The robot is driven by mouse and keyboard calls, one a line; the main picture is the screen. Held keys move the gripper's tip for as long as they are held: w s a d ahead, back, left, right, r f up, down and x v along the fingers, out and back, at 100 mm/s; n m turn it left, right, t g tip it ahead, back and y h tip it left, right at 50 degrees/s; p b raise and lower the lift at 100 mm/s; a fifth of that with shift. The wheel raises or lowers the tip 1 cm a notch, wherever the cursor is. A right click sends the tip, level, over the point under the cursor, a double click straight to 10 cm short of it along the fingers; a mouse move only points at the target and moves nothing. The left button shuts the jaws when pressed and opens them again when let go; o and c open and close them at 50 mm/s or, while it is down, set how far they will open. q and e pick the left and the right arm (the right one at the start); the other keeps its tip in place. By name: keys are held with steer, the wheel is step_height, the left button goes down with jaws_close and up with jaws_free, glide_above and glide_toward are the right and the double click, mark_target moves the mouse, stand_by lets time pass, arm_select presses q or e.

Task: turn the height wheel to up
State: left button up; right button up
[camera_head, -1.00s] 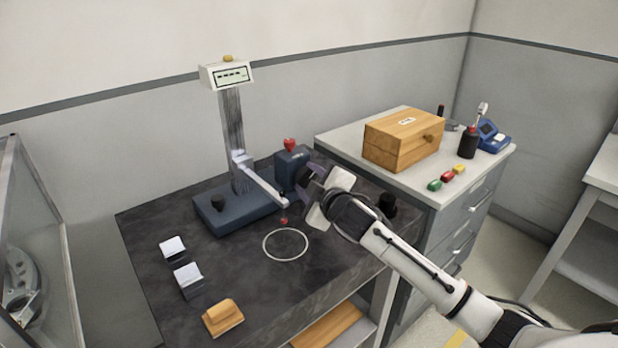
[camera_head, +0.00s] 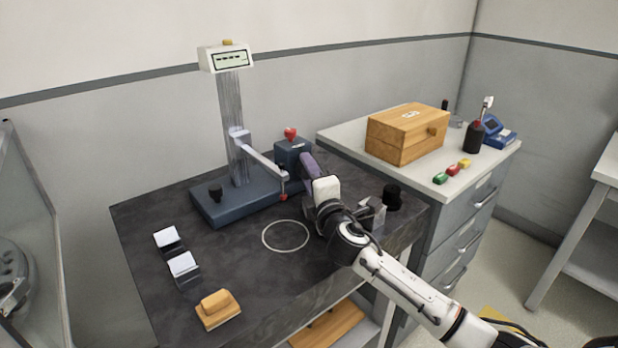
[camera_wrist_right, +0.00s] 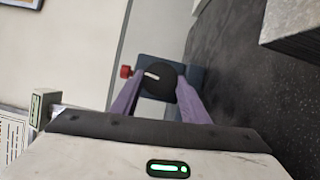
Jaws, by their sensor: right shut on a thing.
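The height wheel (camera_wrist_right: 158,86) is a black disc with a white mark, on the face of a blue box in the right wrist view. The mark points to the upper left of that picture. My right gripper (camera_wrist_right: 160,98) has its purple fingers on either side of the wheel and is shut on it. In the head view my right gripper (camera_head: 307,167) reaches the front of the blue box (camera_head: 291,152), and the wheel is hidden there. A red knob (camera_head: 290,133) tops the box. My left gripper is not in view.
A gauge column (camera_head: 233,120) with a display (camera_head: 229,59) and a red-tipped arm (camera_head: 262,166) stands left of the box. A white ring (camera_head: 286,236) lies on the dark table (camera_head: 140,215). A black knob (camera_head: 392,197) stands right of my gripper.

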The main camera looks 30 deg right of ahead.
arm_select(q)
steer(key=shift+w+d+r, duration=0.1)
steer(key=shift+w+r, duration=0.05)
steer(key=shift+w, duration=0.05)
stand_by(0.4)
arm_select(e)
steer(key=o, duration=1.1)
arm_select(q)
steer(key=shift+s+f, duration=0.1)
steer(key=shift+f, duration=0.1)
